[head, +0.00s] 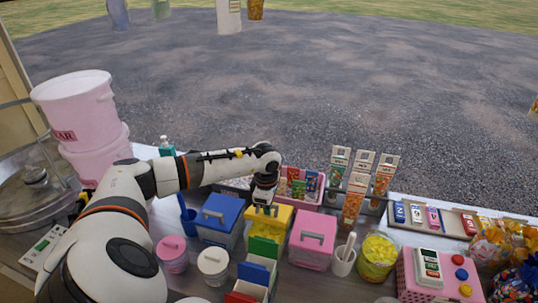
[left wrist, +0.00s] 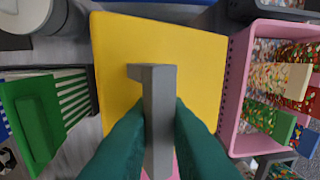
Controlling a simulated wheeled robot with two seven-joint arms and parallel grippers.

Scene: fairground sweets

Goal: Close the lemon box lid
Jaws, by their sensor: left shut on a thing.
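The lemon box (head: 280,239) is the yellow box in the middle of the counter, between a blue box and a pink box. Its yellow lid (left wrist: 205,55) fills the middle of the left wrist view, with a grey bar handle (left wrist: 150,72) on top. My left gripper (head: 264,204) reaches down over the lid from above. Its green fingers (left wrist: 158,125) are shut on the handle, one on each side. The gripper hides part of the lid in the head view, and I cannot tell whether the lid sits flush. My right gripper is not in view.
The blue box (head: 220,208) and pink box (head: 315,229) stand close on either side. A pink tray (left wrist: 240,85) of packets lies behind. Colored card dividers (head: 263,247) stand in front. White and pink tubs (head: 213,262) stand front left.

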